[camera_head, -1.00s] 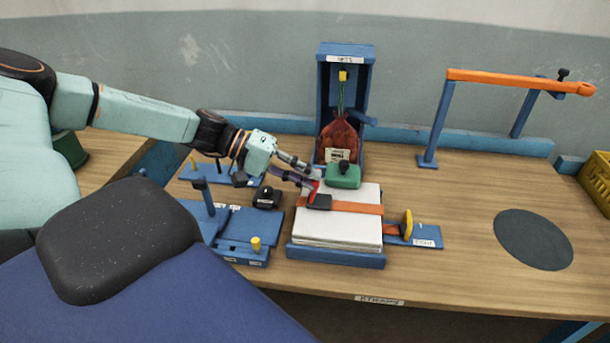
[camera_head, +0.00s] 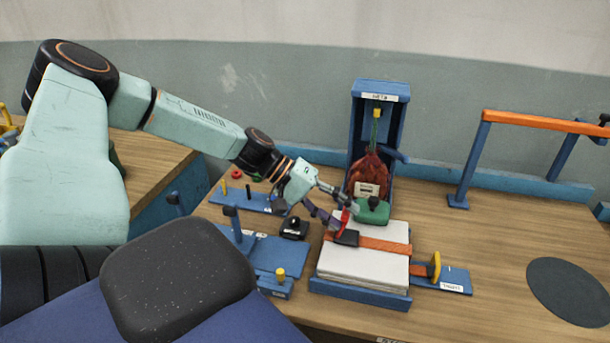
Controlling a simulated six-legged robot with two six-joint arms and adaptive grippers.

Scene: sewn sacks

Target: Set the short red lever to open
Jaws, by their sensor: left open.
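The short red lever (camera_head: 345,217) stands up, slightly tilted, from a black buckle block (camera_head: 346,237). The block sits on an orange strap (camera_head: 385,245) across a stack of white sacks (camera_head: 362,265). My left gripper (camera_head: 346,212) reaches in from the left and is open. Its fingers are at the lever, one behind its top and one to its left. I cannot tell whether they touch it. The fingers partly hide the lever. My right gripper is not in view.
A green block with a dark knob (camera_head: 372,210) stands just behind the lever. Behind it a blue frame (camera_head: 380,90) holds a red-brown sack (camera_head: 369,175).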

